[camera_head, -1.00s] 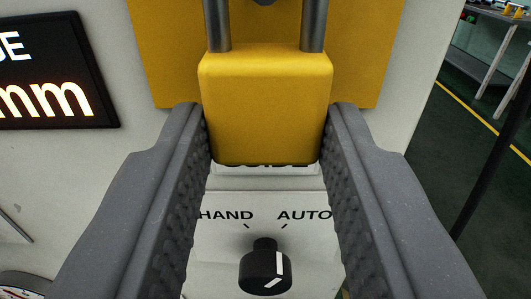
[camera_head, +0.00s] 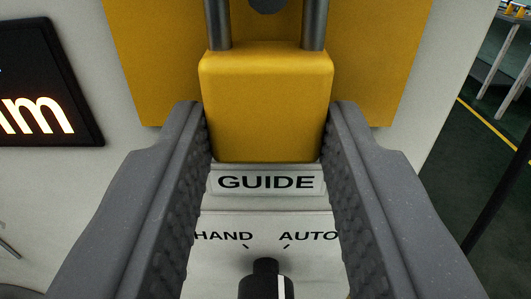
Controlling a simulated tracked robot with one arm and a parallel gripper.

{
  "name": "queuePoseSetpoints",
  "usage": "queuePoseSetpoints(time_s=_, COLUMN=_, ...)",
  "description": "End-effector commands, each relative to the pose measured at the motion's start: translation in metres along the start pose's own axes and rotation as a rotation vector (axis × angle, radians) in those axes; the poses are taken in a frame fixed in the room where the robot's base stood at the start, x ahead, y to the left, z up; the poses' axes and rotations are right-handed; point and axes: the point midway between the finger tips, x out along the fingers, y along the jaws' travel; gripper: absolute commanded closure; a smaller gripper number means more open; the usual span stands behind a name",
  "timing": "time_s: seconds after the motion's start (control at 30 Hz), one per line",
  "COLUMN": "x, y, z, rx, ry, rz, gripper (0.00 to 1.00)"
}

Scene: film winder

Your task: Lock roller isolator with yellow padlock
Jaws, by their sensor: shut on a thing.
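The yellow padlock (camera_head: 266,105) is held upright between the two grey ribbed fingers of my gripper (camera_head: 266,125). Its two steel shackle legs rise out of the top edge of the view, so the top of the shackle is hidden. Behind the padlock is a yellow plate (camera_head: 160,70) on the pale machine face. A dark round part (camera_head: 268,5) shows between the shackle legs at the top edge. I cannot tell whether the shackle touches it. Which isolator this plate belongs to is not certain; the label below it reads GUIDE (camera_head: 266,182).
A HAND/AUTO selector knob (camera_head: 266,280) sits below the padlock. A dark display (camera_head: 45,90) with lit characters is at left. At right, past the panel edge, are a dark floor with a yellow line (camera_head: 490,120) and a bench.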

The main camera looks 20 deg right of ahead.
Motion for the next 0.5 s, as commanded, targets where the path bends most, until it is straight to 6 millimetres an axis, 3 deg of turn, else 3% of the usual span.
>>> queuePoseSetpoints(time_s=0.5, x=-0.0003, y=-0.0001, z=0.0019, rx=0.0, ry=0.0, rz=-0.001, gripper=0.92)
